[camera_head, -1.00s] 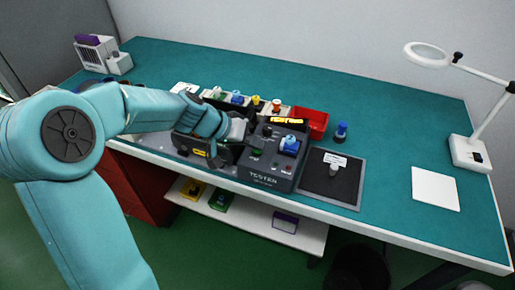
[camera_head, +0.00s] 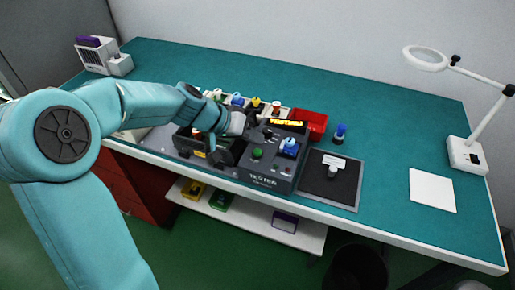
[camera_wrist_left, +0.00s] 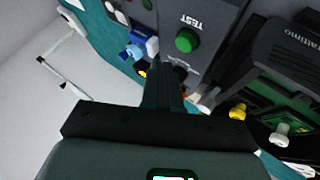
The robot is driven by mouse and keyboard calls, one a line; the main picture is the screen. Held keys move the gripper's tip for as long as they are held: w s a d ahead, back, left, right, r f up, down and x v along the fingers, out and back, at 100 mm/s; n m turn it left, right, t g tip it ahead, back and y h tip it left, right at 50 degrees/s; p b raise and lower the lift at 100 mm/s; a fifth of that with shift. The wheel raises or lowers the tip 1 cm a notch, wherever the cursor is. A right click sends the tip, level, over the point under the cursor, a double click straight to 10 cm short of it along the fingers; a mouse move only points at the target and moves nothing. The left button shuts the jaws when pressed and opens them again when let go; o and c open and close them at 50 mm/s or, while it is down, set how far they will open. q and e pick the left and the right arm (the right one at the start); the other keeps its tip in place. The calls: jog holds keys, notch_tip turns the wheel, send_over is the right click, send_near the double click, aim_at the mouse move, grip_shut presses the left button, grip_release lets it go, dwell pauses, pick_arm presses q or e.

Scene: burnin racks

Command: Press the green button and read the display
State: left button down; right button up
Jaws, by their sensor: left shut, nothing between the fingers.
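The dark grey tester box (camera_head: 270,175) stands at the front middle of the bench. Its green button (camera_head: 257,153) is on the top face and shows in the wrist view (camera_wrist_left: 186,40) beside the word TEST. The display (camera_head: 286,123) at the back of the box is lit yellow; its dark text is too small to read surely. A blue part (camera_head: 289,146) sits on the box right of the button. My left gripper (camera_head: 250,124) is shut and empty, above the box's left side, behind the button. In the wrist view its fingers (camera_wrist_left: 165,75) end near the button, apart from it.
A dark open-topped unit (camera_head: 212,150) stands left of the tester. Behind are coloured parts in a rack and a red bin (camera_head: 312,124). A dark mat (camera_head: 345,185) with a small grey part lies right. A magnifier lamp (camera_head: 468,150) and white sheet (camera_head: 432,190) are farther right.

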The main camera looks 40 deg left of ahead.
aim_at(253, 155)
pick_arm(q)
jog(key=shift+r+p, duration=1)
jog(key=shift+r, duration=0.95)
jog(key=shift+f, duration=0.1)
jog(key=shift+s, duration=0.1)
